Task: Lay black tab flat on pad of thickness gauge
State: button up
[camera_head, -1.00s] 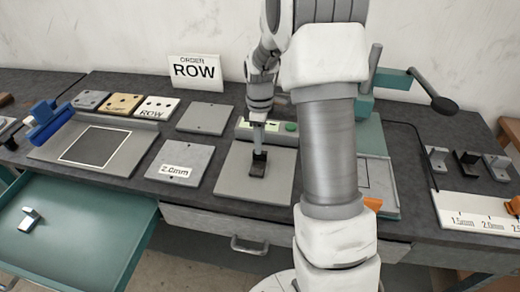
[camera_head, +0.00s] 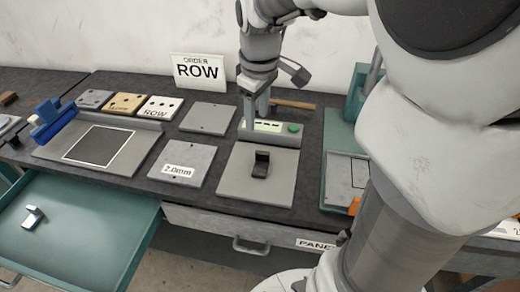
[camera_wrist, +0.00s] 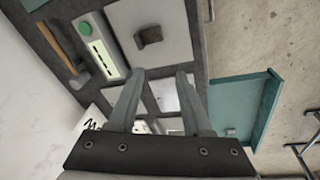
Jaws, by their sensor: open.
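The black tab (camera_head: 261,164) is a small bent piece. It rests on the grey pad (camera_head: 240,187) of the thickness gauge (camera_head: 270,133), near the middle, with one part seeming flat and another rising at its back. In the wrist view the black tab (camera_wrist: 149,35) lies on the pad, beyond the fingers. My gripper (camera_head: 249,112) is above the back of the gauge, apart from the tab. In the wrist view my gripper (camera_wrist: 161,74) has its fingers spread with nothing between them.
A 2.0mm plate (camera_head: 182,165) lies left of the pad, with another grey plate (camera_head: 207,117) behind it. A blue-handled fixture (camera_head: 48,125) is further left. An open teal drawer (camera_head: 90,240) holds a metal piece (camera_head: 33,216). My arm hides much of the right side.

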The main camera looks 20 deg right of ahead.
jog(key=s+a+r+m+t, duration=0.1)
jog(key=s+a+m, duration=0.1)
jog(key=s, duration=0.6)
jog(key=s+a+r+m+t, duration=0.2)
jog(key=s+a+m, duration=0.1)
jog(key=s, duration=0.4)
jog(key=shift+s+m, duration=0.4)
jog(key=shift+m, duration=0.5)
jog(key=shift+a+r, duration=0.1)
